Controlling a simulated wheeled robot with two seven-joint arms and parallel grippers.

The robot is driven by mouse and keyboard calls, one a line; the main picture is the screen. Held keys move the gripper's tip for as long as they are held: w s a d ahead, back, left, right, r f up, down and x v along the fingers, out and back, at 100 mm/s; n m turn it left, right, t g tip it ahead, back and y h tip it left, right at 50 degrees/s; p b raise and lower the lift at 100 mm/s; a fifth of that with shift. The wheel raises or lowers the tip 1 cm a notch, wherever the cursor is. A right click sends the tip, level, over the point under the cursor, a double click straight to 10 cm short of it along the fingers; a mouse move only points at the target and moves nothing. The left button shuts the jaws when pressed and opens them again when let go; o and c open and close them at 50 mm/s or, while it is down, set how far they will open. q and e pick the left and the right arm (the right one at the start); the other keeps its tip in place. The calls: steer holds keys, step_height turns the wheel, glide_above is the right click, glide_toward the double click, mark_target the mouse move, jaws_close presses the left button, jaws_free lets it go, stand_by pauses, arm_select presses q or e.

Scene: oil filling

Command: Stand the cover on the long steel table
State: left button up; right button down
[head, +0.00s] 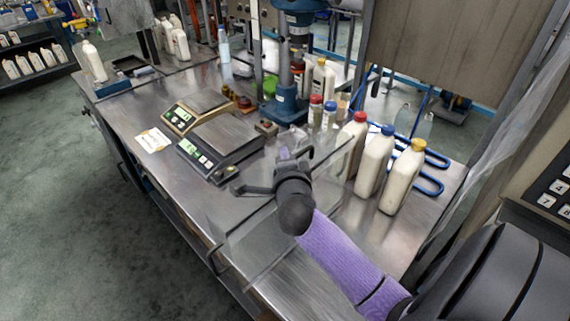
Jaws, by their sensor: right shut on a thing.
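The cover (247,234) is a clear, see-through piece with faint edges, low in the middle of the head view. My right gripper (282,166) is shut on it. The cover overlaps the near edge of the long steel table (128,112) in the picture. I cannot tell whether it touches the tabletop. My gripper and purple-sleeved forearm hide part of the cover and the table. My left gripper is not in view.
Two scales (220,147) stand left of my right gripper, with a white card (152,140) beside them. White bottles with red, blue and yellow caps (403,178) stand to the right. A blue stand (284,103) is behind. Bare steel shows at the table's left front.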

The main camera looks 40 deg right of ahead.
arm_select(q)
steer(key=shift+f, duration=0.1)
arm_select(e)
steer(key=shift+f, duration=0.15)
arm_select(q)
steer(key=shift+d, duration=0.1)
arm_select(e)
steer(key=shift+f, duration=0.15)
steer(key=c, duration=0.7)
jaws_free()
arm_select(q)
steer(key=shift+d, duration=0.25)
arm_select(e)
steer(key=shift+o, duration=0.3)
steer(key=shift+s+a+r, duration=0.15)
steer(key=shift+s+r, duration=0.05)
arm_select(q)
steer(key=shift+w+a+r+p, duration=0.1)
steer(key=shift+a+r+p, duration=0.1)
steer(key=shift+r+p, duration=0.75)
arm_select(e)
steer(key=v, duration=1.1)
steer(key=shift+s, duration=0.25)
